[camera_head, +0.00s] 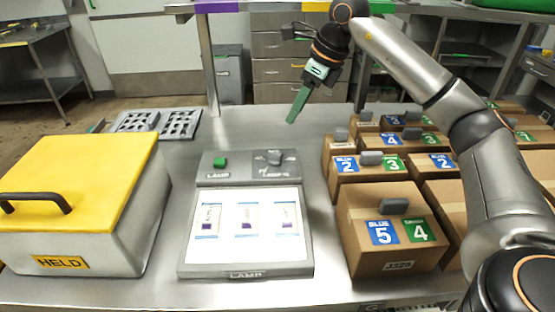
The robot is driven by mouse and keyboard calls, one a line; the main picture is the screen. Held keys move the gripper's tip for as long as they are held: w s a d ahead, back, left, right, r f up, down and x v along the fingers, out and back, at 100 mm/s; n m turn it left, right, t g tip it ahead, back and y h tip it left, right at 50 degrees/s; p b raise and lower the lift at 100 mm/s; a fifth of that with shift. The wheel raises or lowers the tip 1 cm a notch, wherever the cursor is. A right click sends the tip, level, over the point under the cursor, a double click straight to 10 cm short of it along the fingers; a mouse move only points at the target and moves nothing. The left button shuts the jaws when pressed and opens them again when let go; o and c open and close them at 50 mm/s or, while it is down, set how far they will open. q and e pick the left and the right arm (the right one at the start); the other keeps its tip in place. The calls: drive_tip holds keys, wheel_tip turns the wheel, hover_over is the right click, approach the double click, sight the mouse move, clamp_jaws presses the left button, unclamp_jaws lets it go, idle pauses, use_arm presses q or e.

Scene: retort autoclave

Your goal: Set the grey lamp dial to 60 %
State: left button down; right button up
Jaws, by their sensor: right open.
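The grey lamp dial (273,157) sits at the right of the sloped control panel (246,178) behind the lamp plate. Its pointer and scale marks are too small to read. A green button (219,162) sits at the panel's left. The lamp plate (246,254) looks bright white and bears three labelled slides. My right gripper (297,108) is open, with a long green finger pointing down. It hangs in the air above and behind the dial, apart from it. My left gripper is not in view.
A yellow-lidded box (80,165) marked HELD stands at the left. Several cardboard boxes with grey handles, one marked 5 and 4 (365,262), crowd the right. A grey tray (157,123) lies at the back left. The steel table behind the panel is clear.

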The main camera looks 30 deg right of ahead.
sight(275, 153)
drive_tip(key=x, duration=1.3)
drive_tip(key=shift+d+f+b, duration=0.15)
drive_tip(key=shift+f+b, duration=0.15)
clamp_jaws()
